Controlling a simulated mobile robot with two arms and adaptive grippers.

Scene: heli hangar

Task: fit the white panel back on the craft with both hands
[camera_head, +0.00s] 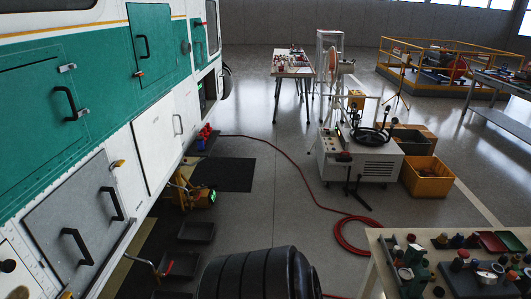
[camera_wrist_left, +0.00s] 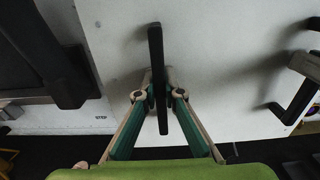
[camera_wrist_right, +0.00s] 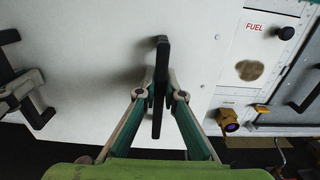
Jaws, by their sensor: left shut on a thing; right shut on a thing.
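The white panel (camera_wrist_left: 220,50) fills much of the left wrist view and also shows in the right wrist view (camera_wrist_right: 85,60). It has two black bar handles. My left gripper (camera_wrist_left: 161,92) is shut on one handle (camera_wrist_left: 155,50). My right gripper (camera_wrist_right: 160,92) is shut on the other handle (camera_wrist_right: 161,55). Neither gripper shows in the head view, and the held panel does not show there. The panel's right edge lies beside the white strip marked FUEL (camera_wrist_right: 255,28) on the craft. I cannot tell whether the panel is seated or stands off.
The craft's green and white side (camera_head: 95,60) runs along the left, with a grey panel (camera_head: 100,245) bearing two black handles. A dark ribbed drum (camera_head: 250,272) is at bottom centre. A white cart (camera_head: 365,155), a red hose (camera_head: 350,235) and a workbench (camera_head: 385,270) stand right.

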